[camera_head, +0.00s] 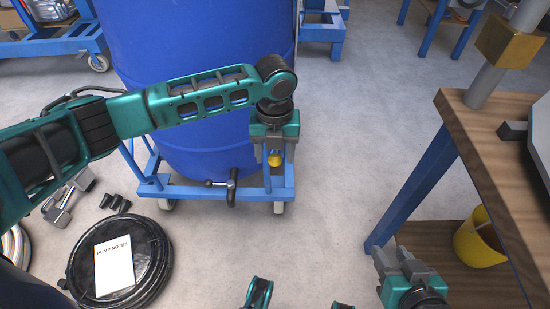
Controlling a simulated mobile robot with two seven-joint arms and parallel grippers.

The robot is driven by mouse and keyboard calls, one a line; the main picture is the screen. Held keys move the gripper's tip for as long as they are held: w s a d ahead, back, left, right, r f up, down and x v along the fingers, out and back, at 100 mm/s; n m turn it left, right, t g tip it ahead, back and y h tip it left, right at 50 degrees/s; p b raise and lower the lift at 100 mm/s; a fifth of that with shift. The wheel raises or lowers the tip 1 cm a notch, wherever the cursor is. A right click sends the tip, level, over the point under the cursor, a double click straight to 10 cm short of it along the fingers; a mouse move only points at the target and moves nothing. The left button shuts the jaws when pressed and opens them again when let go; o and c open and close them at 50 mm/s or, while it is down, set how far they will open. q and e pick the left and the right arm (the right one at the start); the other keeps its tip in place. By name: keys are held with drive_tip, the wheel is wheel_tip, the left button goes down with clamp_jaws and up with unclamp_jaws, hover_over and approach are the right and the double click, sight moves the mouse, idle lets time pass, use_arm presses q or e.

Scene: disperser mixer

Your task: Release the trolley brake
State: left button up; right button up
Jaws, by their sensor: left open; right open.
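The blue trolley (190,192) carries a large blue drum and stands on the floor at the centre left. A small yellow part (274,159) shows at the trolley's right front corner. My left gripper (275,155) points down over that corner, open, with the yellow part between its fingers in this view. I cannot tell whether the fingers touch it. Which part is the brake is not clear. My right gripper (391,261) is open and empty at the lower right, away from the trolley.
A wooden table (480,130) with blue legs stands at the right, with a yellow bucket (480,240) on its lower shelf. A coiled black hose (155,262) with a "PUMP NOTES" sheet (114,266) lies at the lower left. The floor between trolley and table is clear.

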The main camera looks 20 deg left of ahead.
use_arm(q)
drive_tip(key=shift+f, duration=0.55)
clamp_jaws()
idle(0.4)
